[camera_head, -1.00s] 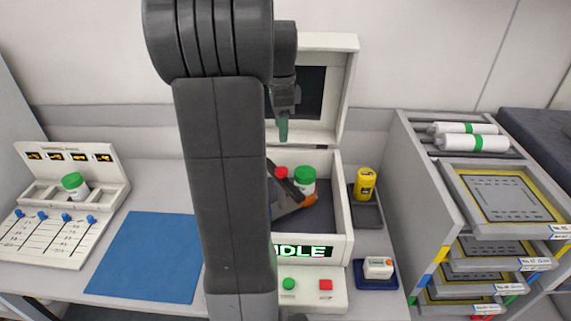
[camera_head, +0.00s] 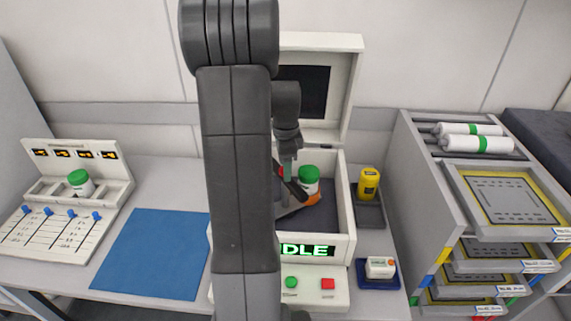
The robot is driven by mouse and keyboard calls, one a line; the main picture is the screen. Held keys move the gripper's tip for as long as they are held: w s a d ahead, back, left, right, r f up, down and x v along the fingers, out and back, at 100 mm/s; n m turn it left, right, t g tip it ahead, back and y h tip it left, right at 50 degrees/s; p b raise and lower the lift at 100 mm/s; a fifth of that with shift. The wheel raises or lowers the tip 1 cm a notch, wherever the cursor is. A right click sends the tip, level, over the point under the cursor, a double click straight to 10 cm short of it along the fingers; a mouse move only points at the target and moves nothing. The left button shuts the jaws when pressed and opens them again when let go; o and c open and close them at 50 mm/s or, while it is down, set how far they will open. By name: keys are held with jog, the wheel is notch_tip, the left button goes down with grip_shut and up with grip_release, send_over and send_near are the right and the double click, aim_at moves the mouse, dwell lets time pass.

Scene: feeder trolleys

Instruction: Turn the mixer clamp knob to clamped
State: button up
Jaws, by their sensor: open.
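The mixer (camera_head: 347,225) is a white box with its lid (camera_head: 345,90) open and its front display reading "IDLE". Inside it stands a white jar with a green lid (camera_head: 309,173), with an orange part (camera_head: 313,198) at its base and a dark bar to its left. A small red piece (camera_head: 281,171) shows behind my gripper; I cannot tell if it is the clamp knob, nor its setting. My gripper (camera_head: 288,175) is open, pointing down over the mixer's inside, left of the jar. My arm hides the mixer's left part.
A green button (camera_head: 291,282) and a red button (camera_head: 327,284) sit on the mixer's front. A yellow jar (camera_head: 368,183) stands in a dark tray to the right, with a small white device (camera_head: 380,267) nearer. A blue mat (camera_head: 152,254) lies left. A rack (camera_head: 430,190) stands right.

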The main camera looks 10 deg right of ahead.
grip_shut()
